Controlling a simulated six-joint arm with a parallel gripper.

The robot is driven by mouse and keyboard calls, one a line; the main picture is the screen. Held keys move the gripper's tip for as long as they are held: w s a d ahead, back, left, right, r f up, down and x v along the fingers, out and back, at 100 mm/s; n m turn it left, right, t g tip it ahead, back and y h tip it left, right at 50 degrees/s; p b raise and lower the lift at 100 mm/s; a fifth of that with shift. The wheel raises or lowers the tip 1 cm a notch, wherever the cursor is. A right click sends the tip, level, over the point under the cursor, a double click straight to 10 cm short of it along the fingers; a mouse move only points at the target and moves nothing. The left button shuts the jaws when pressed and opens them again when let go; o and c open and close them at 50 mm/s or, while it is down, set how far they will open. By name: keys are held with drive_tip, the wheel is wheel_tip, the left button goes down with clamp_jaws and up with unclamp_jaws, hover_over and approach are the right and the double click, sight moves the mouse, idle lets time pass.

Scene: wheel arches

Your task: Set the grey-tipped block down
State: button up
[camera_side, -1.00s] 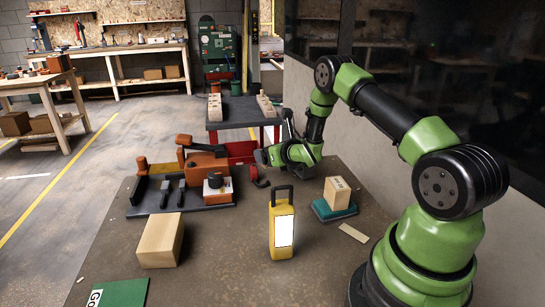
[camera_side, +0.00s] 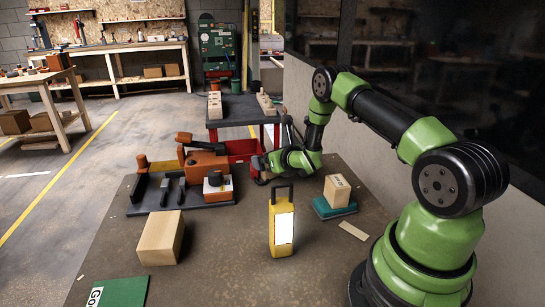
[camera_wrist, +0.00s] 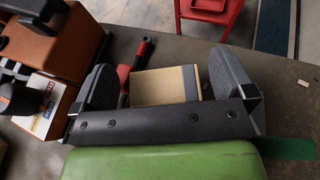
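The grey-tipped block (camera_wrist: 158,87) is pale wood with a grey band at its right end in the wrist view. It lies between the two spread fingers of my gripper (camera_wrist: 163,65), with a gap showing on each side. Its near edge is hidden behind my gripper's dark crossbar. In the side view my gripper (camera_side: 259,165) is low over the far part of the table, right of the orange machine. I cannot make out the block there. The wrist view does not clearly show whether the block rests on the table.
A red-and-black tool (camera_wrist: 125,80) lies left of the block. The orange machine (camera_side: 205,168) stands on a dark base to the left. A yellow lamp (camera_side: 282,228), a wooden block on a teal pad (camera_side: 335,209) and a larger wooden block (camera_side: 160,238) stand nearer.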

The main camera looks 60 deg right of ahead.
drive_tip(key=shift+r, duration=0.45)
drive_tip(key=shift+s+a+r, duration=0.1)
drive_tip(key=shift+s+r, duration=0.15)
drive_tip(key=v, duration=1.1)
drive_tip(key=a+r+m+g+y, duration=0.1)
drive_tip(key=a+r+m, duration=0.3)
drive_tip(key=r+m, duration=0.45)
drive_tip(key=a+r+m+g, duration=0.1)
drive_tip(key=a+r+m, duration=0.5)
drive_tip(key=m, duration=0.4)
drive_tip(key=s+a+r+m+g+y, duration=0.1)
drive_tip(key=s+a+r+m+y, duration=0.2)
drive_tip(key=s+a+m, duration=0.3)
drive_tip(key=s+a+r+m+g+y, duration=0.2)
drive_tip(key=s+a+m, duration=0.4)
drive_tip(key=s+m, duration=0.4)
wheel_tip(320, 180, up, 2)
drive_tip(key=shift+s+a+r+m+y, duration=0.15)
drive_tip(key=shift+s+a+m+y, duration=0.1)
drive_tip(key=shift+m+y, duration=0.3)
